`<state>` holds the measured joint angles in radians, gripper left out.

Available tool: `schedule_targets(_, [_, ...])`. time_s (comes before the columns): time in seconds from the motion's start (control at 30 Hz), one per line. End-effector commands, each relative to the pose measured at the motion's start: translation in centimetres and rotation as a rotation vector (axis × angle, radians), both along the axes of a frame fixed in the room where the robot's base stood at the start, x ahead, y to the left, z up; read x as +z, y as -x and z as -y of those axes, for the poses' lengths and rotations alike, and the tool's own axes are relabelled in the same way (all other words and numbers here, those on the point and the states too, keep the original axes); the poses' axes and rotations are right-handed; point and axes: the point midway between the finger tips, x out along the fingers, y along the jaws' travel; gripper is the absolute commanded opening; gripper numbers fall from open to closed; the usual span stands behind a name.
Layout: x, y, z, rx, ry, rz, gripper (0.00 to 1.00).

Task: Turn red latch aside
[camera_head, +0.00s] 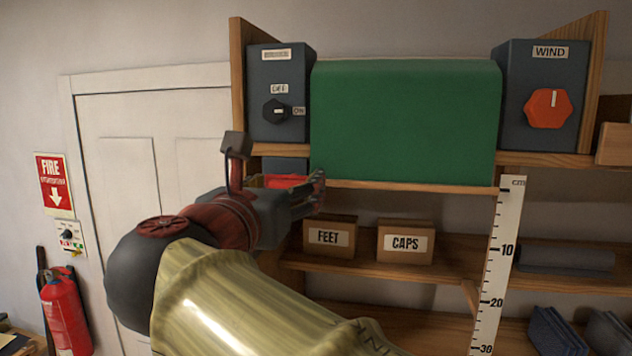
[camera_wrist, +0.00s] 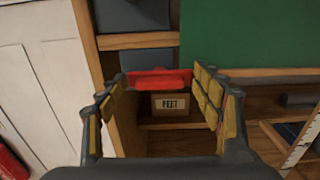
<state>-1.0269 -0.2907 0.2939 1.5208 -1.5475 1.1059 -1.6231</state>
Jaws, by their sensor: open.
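The red latch (camera_head: 285,181) shows at the lower left corner of the green panel, partly hidden behind my gripper. In the wrist view the red latch (camera_wrist: 160,80) is a wide red piece lying across, between my two fingers. My gripper (camera_head: 312,193) is open, with its fingertips close to the latch. In the wrist view my gripper (camera_wrist: 160,92) has one finger on each side of the latch. I cannot tell if a finger touches it. The green panel (camera_head: 405,120) is upright; it also shows in the wrist view (camera_wrist: 250,35).
A dark box with a black knob (camera_head: 277,111) stands left of the panel, and a WIND box with a red knob (camera_head: 549,108) right of it. FEET (camera_head: 329,237) and CAPS (camera_head: 405,242) boxes sit on the shelf below. A ruler (camera_head: 498,265) hangs right.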

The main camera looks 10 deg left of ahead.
Motion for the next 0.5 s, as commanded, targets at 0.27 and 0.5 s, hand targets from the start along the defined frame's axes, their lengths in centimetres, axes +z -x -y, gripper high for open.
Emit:
schedule_targets(0.27, [-0.05,-0.01,-0.03,0.001,0.000,0.000,0.63])
schedule_targets(0.5, [-0.04,0.00,-0.03,0.000,0.000,0.000,0.49])
